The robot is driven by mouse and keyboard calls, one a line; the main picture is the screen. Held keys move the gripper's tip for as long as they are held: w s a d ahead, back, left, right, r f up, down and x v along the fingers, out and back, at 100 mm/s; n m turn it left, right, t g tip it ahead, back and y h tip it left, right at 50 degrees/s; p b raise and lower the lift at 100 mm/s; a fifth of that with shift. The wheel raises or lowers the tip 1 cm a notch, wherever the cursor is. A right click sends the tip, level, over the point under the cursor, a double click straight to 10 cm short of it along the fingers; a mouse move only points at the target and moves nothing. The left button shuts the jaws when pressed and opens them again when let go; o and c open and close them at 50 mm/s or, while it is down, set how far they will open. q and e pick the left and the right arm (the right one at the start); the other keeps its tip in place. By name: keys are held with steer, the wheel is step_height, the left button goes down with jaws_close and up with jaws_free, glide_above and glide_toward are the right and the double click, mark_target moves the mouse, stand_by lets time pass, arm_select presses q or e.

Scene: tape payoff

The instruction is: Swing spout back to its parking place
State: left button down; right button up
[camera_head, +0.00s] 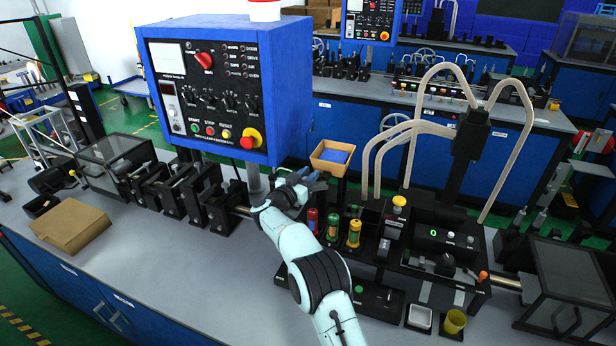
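Several beige curved tubes arch from a black post (470,150) at the right of the bench; one large tube (508,80) bends over and down on the right side. I cannot tell for certain which part is the spout, or where its parking place is. My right gripper (296,187) is at the middle of the bench, beside the metal shaft and below the blue control panel. It is well to the left of the tubes. Its fingers are small and partly hidden, so I cannot tell whether they are open or hold anything. My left gripper is not in view.
The blue control panel (225,95) hangs over the bench on a post. Red, green and yellow bottles (333,227) stand right of my gripper. A cardboard box (332,156) is behind them. A yellow cup (454,322) is at the front right. The grey bench front left (150,265) is clear.

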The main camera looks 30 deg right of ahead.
steer(key=shift+o, duration=1)
steer(key=shift+a, duration=0.2)
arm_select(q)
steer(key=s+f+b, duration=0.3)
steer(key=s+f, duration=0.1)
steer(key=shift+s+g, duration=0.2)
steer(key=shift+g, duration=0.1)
arm_select(e)
steer(key=v, duration=1.2)
steer(key=shift+s+a, duration=0.3)
steer(key=shift+a, duration=0.05)
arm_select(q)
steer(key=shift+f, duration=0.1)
